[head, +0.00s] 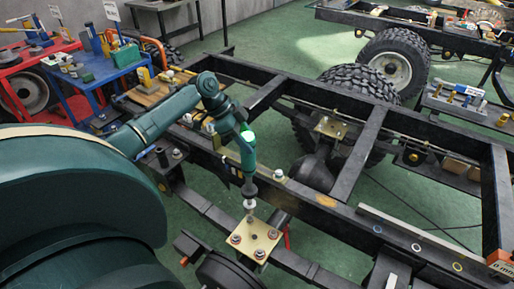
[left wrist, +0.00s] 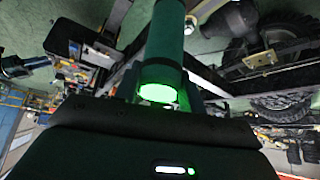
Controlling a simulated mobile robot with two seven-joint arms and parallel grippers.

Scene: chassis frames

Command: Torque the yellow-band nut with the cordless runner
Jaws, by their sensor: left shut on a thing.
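My left gripper (head: 242,130) is above the front chassis rail, shut on the cordless runner (head: 247,160), a slim teal body with a lit green ring. Its nose points down, and its pale socket (head: 250,206) is at or just above the far nut on a brass-coloured plate (head: 249,233). I cannot tell whether it touches. Several nuts sit on this plate; their band colours are too small to tell. In the left wrist view the teal cylinder (left wrist: 166,40) with its glowing ring stands over a dark housing; the fingertips are hidden. My right gripper is out of view.
The black chassis frame (head: 345,215) fills the middle and right. White, blue and yellow (head: 457,266) rings mark its near rail. A blue table (head: 95,72) with tools and a red cart (head: 25,62) stand at the back left. A grey parts tray (head: 453,100) is at the right.

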